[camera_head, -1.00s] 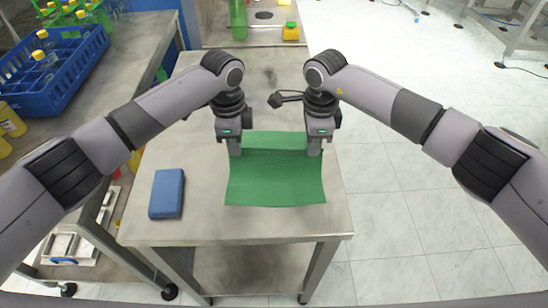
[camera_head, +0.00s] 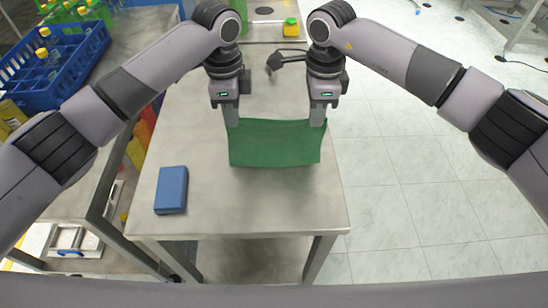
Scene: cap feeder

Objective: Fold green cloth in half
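The green cloth (camera_head: 275,146) is stretched between my two grippers above the metal table, its upper corners at the fingertips and the rest hanging down. Whether its lower edge touches the tabletop is hard to tell. My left gripper (camera_head: 231,122) is shut on the upper left corner of the cloth. My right gripper (camera_head: 318,121) is shut on the upper right corner. The fingertips are partly hidden by the cloth.
The metal table (camera_head: 240,203) is bare in front of the cloth. A blue block (camera_head: 171,189) lies at its left. A blue crate (camera_head: 62,70) with bottles stands on the left bench. A yellow-green container (camera_head: 291,27) stands at the back.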

